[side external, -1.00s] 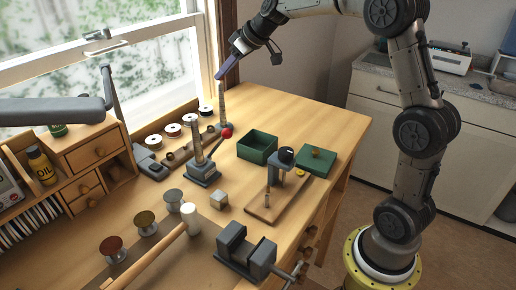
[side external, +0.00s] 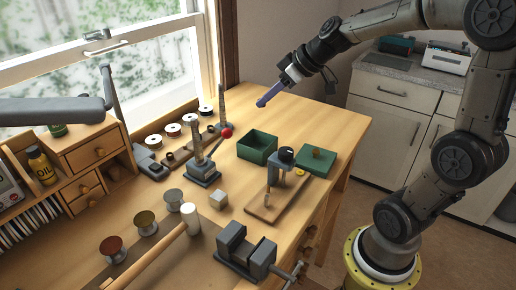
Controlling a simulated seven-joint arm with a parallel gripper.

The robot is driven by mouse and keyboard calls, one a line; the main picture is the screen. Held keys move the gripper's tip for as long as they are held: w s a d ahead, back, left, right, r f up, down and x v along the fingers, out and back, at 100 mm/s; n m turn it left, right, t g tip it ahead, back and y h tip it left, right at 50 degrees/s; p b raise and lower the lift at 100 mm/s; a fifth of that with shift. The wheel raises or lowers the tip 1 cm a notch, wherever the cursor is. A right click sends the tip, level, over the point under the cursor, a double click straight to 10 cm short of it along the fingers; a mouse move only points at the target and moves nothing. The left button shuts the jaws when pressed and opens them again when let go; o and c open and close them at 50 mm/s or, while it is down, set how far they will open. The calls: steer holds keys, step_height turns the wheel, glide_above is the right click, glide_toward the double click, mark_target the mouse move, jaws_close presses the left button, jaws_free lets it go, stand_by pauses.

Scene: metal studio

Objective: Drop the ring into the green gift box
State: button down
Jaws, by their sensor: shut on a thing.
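The open green gift box (side external: 252,155) stands on the bench, right of the middle. Its inside looks empty from here. A matching green lid (side external: 322,166) with a small brown knob lies to its right. My gripper (side external: 262,103) has long bluish fingers pointing down and left. It is in the air, above and behind the box in the picture, with its fingers together. The ring between the fingertips is too small to make out.
A tapered grey mandrel (side external: 223,108) stands left of my gripper. A lever tool with a red ball (side external: 226,132) stands left of the box. A small press (side external: 284,170) on a wooden board stands in front. The bench behind the box is clear.

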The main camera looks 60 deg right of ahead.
steer(key=shift+f, duration=2.15)
steer(key=c, duration=0.6)
jaws_free()
steer(key=v, duration=1.4)
steer(key=shift+f, duration=0.1)
